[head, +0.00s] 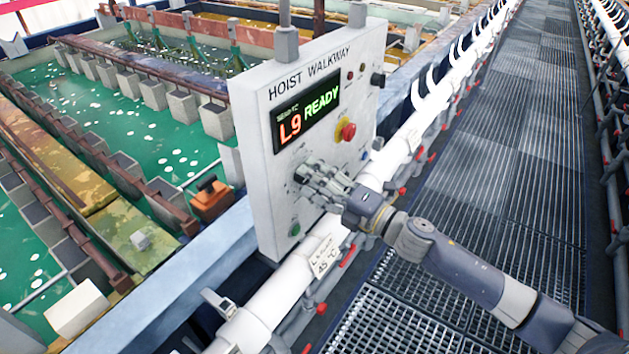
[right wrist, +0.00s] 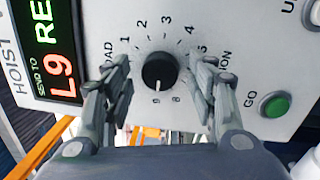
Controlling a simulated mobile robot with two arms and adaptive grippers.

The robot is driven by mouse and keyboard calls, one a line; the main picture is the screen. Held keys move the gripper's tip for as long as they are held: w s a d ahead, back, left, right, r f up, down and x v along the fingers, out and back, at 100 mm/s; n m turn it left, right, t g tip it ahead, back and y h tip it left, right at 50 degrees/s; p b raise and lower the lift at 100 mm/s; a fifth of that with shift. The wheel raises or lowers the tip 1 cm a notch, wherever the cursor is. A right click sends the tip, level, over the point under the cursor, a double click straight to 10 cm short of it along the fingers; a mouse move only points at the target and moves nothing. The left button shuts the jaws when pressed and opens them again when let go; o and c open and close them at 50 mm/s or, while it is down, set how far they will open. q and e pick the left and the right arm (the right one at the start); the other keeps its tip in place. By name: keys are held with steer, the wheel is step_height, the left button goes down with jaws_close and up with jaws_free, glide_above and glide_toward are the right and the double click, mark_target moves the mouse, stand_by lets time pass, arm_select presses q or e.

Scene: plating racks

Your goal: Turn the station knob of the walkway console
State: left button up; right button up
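The walkway console (head: 262,88) is a pale upright panel marked HOIST WALKWAY; its display (head: 306,113) reads L9 READY. The station knob (right wrist: 159,71) is black and round, on a numbered dial, with its white pointer down at about 9. My right gripper (head: 308,180) is at the lower part of the panel and covers most of the dial in the head view. In the right wrist view its two fingers (right wrist: 162,66) are open, one on each side of the knob, with visible gaps. My left gripper is not in view.
A green GO button (right wrist: 274,104) is right of the knob in the right wrist view. A red emergency button (head: 347,131) sits above the gripper. A white pipe (head: 398,148) runs along the console. Green tanks (head: 110,115) lie behind; the grated walkway (head: 500,190) is clear.

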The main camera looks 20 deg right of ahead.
steer(key=v, duration=1.2)
stand_by(0.4)
steer(key=shift+f, duration=0.1)
